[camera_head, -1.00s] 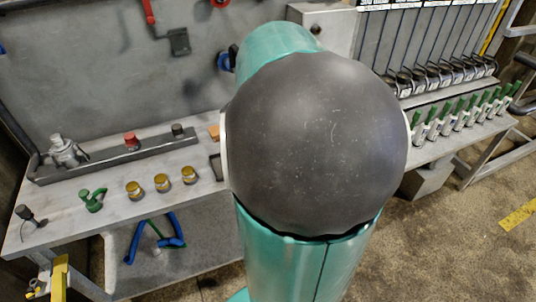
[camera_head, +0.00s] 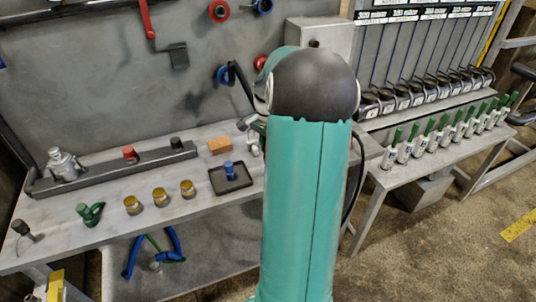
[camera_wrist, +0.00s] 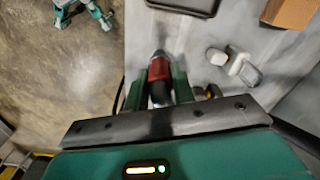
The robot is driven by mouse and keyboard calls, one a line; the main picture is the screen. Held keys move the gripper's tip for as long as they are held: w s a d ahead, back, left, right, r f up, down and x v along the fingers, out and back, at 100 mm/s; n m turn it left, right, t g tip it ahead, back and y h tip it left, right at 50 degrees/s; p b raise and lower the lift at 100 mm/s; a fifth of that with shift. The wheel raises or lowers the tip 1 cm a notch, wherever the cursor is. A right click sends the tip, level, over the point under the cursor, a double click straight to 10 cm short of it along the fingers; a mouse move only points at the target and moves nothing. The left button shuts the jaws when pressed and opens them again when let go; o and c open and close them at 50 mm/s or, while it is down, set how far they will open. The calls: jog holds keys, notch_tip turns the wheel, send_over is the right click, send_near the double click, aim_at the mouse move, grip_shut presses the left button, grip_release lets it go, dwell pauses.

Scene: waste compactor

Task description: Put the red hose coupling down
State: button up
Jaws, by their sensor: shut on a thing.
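In the wrist view, my gripper (camera_wrist: 160,88) is shut on the red hose coupling (camera_wrist: 159,70). The coupling has a red band with grey metal ends, and the dark green fingers are on both sides of it. It shows over the grey bench top (camera_wrist: 190,40), close to the bench's front edge. I cannot tell whether it touches the surface.
A black tray (camera_head: 245,184) with a blue fitting (camera_head: 229,170) and an orange-brown block (camera_head: 220,145) are left of my arm. A white-grey fitting (camera_wrist: 236,64) lies right of the coupling. Several yellow-topped jars (camera_head: 161,196) stand farther left. Bare bench surrounds the tray.

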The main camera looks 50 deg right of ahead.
jog(key=shift+w+d+f, duration=0.15)
jog(key=shift+f, duration=1.6)
jog(key=o, duration=1)
jog(key=shift+f, duration=0.1)
